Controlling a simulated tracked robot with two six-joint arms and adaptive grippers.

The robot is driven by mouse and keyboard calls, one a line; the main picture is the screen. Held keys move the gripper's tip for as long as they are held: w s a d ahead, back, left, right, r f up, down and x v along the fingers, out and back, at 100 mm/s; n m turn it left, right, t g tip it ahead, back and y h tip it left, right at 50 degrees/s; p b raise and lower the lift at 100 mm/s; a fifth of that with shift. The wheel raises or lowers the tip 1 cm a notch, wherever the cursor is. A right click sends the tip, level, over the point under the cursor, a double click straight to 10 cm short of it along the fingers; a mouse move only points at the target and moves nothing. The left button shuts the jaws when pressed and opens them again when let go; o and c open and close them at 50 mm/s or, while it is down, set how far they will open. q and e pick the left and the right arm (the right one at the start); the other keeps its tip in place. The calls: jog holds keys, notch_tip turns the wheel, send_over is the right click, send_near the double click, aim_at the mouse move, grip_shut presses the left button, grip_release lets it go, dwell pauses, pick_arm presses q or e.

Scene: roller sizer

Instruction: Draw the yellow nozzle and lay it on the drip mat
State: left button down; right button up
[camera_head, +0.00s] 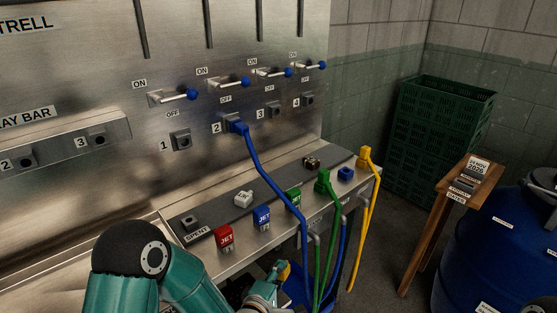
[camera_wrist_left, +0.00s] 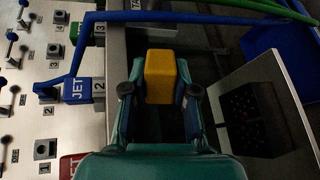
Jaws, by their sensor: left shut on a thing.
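My left gripper (camera_head: 275,285) is low in front of the counter and shut on a yellow block (camera_head: 284,271). In the left wrist view the yellow block (camera_wrist_left: 160,75) sits between the two fingers (camera_wrist_left: 158,100); no label shows on it. A yellow nozzle (camera_head: 366,156) with a yellow hose stands at the right end of the counter, apart from the gripper. A dark grey strip (camera_head: 275,188), perhaps the drip mat, runs along the counter. A white piece (camera_head: 243,198) and a dark piece (camera_head: 312,163) lie on it. My right gripper is out of view.
Red (camera_head: 224,238), blue (camera_head: 263,217) and green (camera_head: 293,199) JET blocks line the counter front. A blue hose plug (camera_head: 238,127) is in socket 2. Blue and green hoses hang close to the gripper. A wooden stand (camera_head: 468,183) and blue barrel (camera_head: 510,235) are at right.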

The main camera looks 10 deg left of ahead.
pick_arm(q)
jog(key=a+r+g+p, duration=0.1)
jog(key=a+r+p, duration=0.1)
jog(key=r, duration=1.2)
jog(key=a+r+n+g+p, duration=0.1)
jog(key=a+r+p, duration=0.1)
jog(key=r, duration=1.2)
jog(key=shift+a+r+n+y, duration=0.15)
jog(key=shift+a+n+y, duration=0.2)
jog(key=shift+a, duration=0.55)
